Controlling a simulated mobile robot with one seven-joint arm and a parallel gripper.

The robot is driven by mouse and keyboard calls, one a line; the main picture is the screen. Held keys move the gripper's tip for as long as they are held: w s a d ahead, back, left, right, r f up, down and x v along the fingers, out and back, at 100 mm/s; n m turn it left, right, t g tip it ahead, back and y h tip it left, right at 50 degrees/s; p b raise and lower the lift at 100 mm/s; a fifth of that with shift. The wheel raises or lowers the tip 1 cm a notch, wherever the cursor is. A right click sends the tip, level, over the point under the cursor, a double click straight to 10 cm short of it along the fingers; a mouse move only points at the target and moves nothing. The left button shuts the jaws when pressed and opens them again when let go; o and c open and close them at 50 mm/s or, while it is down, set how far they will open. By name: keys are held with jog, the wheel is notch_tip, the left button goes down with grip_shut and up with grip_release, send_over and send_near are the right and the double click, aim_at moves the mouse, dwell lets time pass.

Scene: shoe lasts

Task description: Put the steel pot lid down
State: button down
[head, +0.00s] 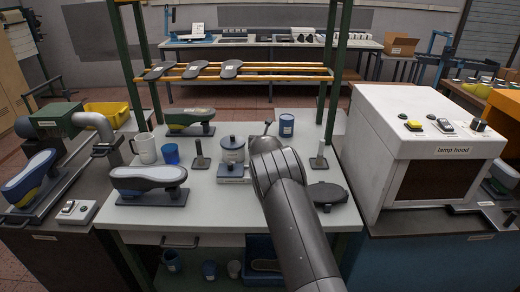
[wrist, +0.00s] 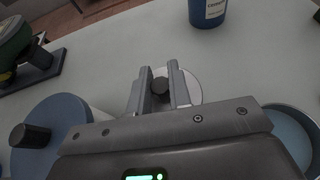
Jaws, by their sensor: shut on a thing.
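My gripper (wrist: 159,88) is shut on the dark knob of the steel pot lid (wrist: 194,88), with one finger on each side of the knob in the wrist view. The pale round disc of the lid shows partly behind the fingers. I cannot tell whether the lid touches the table (wrist: 105,60) or hangs just above it. In the head view my arm hides most of the gripper and the lid, over the middle of the white table (head: 215,215).
A lidded canister (head: 232,151) stands left of my gripper; its knobbed top shows in the wrist view (wrist: 60,130). A round blue-grey vessel (wrist: 296,136) is at lower right there. A blue labelled tin (wrist: 208,10) stands ahead. Table between tin and gripper is clear.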

jog(key=shift+w+a+f, duration=0.3)
jog(key=shift+a+f, duration=0.15)
jog(key=shift+a, duration=0.25)
jog(key=shift+f, duration=0.2)
jog(key=shift+a+f, duration=0.1)
jog(key=shift+f, duration=1.75)
jog(key=shift+f, duration=0.15)
jog(key=c, duration=1.3)
grip_release()
